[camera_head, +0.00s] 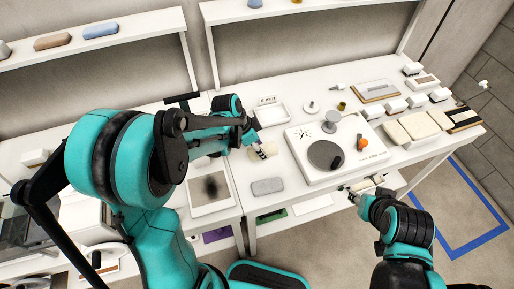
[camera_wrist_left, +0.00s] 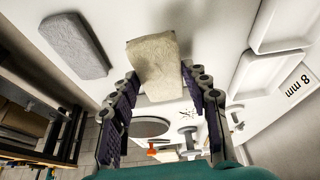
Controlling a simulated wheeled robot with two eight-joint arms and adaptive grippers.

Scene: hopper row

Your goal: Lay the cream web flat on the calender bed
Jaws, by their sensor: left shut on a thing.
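A small cream piece (camera_head: 264,151), which looks like the cream web, hangs at my left gripper (camera_head: 252,138) above the white table. In the left wrist view the cream web (camera_wrist_left: 153,62) lies between the two purple-padded fingers of my left gripper (camera_wrist_left: 163,95), its far end reaching past the tips. The left gripper is shut on it. My right gripper (camera_head: 358,192) is at the table's front edge, beside a small pale item; its opening is too small to judge. I cannot tell for sure which thing is the calender bed.
A white plate unit (camera_head: 303,163) with a grey disc (camera_head: 325,155) and an orange knob (camera_head: 362,141) stands mid-table. A grey block (camera_head: 267,186) lies near the front edge. A white tray (camera_head: 284,113) is behind. Cream pads (camera_head: 419,124) lie at right. A shelf (camera_head: 300,10) hangs above.

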